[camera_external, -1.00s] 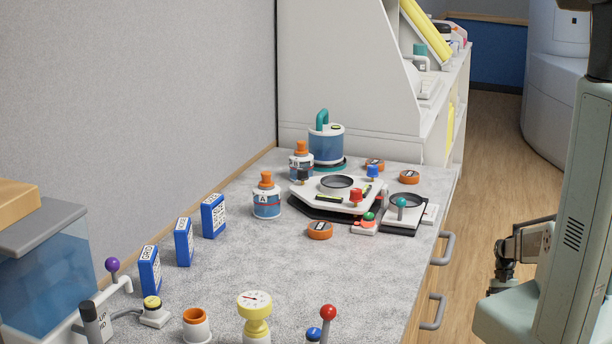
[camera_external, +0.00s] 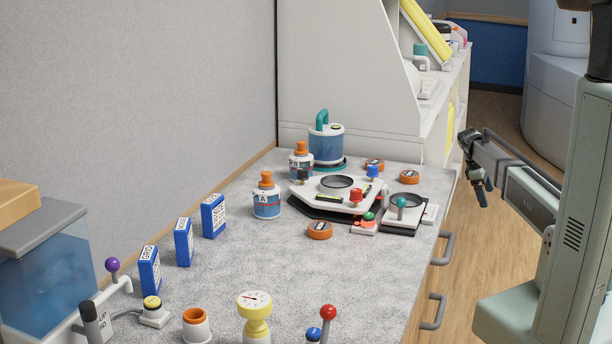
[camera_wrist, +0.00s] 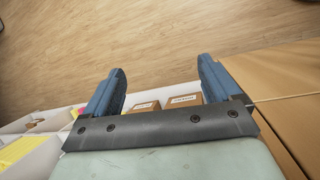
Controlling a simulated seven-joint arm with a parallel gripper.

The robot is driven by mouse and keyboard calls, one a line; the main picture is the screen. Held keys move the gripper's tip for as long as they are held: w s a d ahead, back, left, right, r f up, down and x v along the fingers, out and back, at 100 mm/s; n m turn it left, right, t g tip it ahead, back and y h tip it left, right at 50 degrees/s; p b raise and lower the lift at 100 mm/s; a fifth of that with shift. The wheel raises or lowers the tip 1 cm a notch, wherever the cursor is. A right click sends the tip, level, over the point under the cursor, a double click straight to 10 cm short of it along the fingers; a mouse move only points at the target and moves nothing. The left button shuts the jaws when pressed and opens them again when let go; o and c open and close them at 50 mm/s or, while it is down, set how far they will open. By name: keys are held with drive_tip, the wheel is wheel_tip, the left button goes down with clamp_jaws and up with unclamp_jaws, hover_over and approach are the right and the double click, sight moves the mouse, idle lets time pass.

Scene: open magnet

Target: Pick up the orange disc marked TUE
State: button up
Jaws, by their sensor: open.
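The white hexagonal device (camera_external: 300,189) and a small scale-like device (camera_external: 400,222) stand between the discs. Orange-capped bottles (camera_external: 267,201) and a blue canister (camera_external: 326,146) stand close by. Drawer handles (camera_external: 443,248) jut from the counter front. The counter's middle is mostly clear.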

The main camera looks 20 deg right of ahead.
drive_tip(key=w+a+r+n+t+h, duration=0.15)
drive_tip(key=w+r+n, duration=0.25)
drive_tip(key=r, duration=0.8)
wheel_tip(320, 180, up, 15)
drive_tip(key=n+y, duration=0.6)
drive_tip(key=n, duration=0.1)
hover_over(375, 162)
wheel_tip(375, 162, down, 6)
drive_tip(key=shift+s+f, duration=0.1)
drive_tip(key=shift+s, duration=0.05)
drive_tip(key=shift+w+f, duration=0.15)
drive_tip(key=shift+f, duration=1.5)
drive_tip(key=shift+w+f, duration=0.15)
drive_tip(key=shift+f, duration=1.5)
drive_tip(key=shift+c, duration=0.4)
drive_tip(key=c, duration=1.1)
